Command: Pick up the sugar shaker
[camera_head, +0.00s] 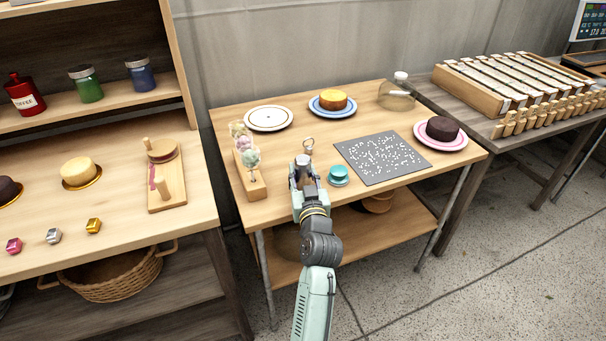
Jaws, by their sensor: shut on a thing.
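My gripper (302,163) is over the front left part of the middle wooden table. It is shut on a small greyish thing, which I take to be the sugar shaker (308,146). A small metallic part with a ring at its top shows just beyond the fingers. My gripper and wrist hide most of the shaker, and I cannot tell whether its base touches the table.
A turquoise cup on a saucer (338,175) stands close right of my gripper. A wooden holder (256,188) with pastel sweets is close left. Behind are a white plate (268,118), a cake plate (333,105) and a glass jar (397,97). A grey speckled mat (382,158) lies right.

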